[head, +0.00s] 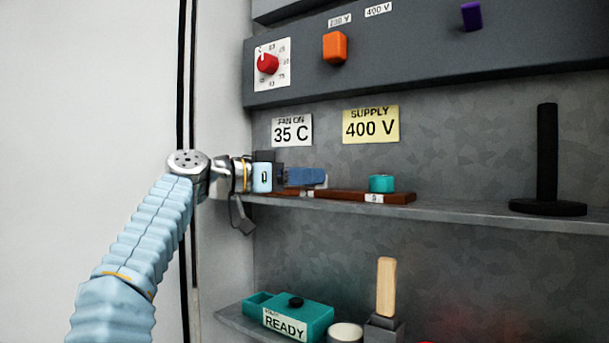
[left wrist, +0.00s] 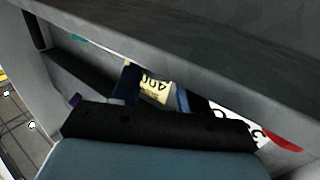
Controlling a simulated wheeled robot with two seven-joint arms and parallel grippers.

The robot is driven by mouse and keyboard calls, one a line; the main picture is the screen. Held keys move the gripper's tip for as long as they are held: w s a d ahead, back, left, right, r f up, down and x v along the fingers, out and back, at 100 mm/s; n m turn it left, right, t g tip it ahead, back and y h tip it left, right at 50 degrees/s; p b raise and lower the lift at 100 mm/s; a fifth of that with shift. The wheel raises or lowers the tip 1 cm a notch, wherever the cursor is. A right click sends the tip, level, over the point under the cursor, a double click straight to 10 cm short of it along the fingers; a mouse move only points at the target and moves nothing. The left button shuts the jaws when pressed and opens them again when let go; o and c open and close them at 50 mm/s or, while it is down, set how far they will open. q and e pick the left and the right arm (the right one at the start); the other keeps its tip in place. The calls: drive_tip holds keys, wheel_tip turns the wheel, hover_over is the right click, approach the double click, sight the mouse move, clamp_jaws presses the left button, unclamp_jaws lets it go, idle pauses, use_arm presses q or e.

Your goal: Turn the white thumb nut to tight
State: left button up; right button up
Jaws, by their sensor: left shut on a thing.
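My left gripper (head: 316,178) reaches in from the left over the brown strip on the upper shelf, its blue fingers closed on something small. A small pale edge, likely the white thumb nut (head: 323,184), shows at the fingertips; the fingers hide most of it, and its turn angle cannot be read. The brown strip (head: 342,195) lies along the shelf and carries a teal round knob (head: 381,183) to the right of my fingers, above a small white label. In the left wrist view the blue fingers show past the dark gripper body, and the nut cannot be made out. My right gripper is not in view.
A black post on a round base (head: 547,170) stands at the shelf's right. Above are a red dial (head: 267,64), an orange knob (head: 335,47) and a yellow supply sign (head: 370,125). Below are a teal READY box (head: 312,318) and a wooden handle (head: 386,285).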

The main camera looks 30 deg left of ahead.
use_arm(q)
drive_tip(key=shift+f, duration=0.2)
drive_tip(key=o, duration=1.1)
drive_tip(key=shift+c, duration=0.2)
drive_tip(key=shift+r, duration=0.1)
drive_tip(key=v, duration=1.3)
drive_tip(key=shift+s+a+b, duration=0.25)
drive_tip(key=shift+s+b, duration=0.1)
drive_tip(key=shift+b, duration=0.1)
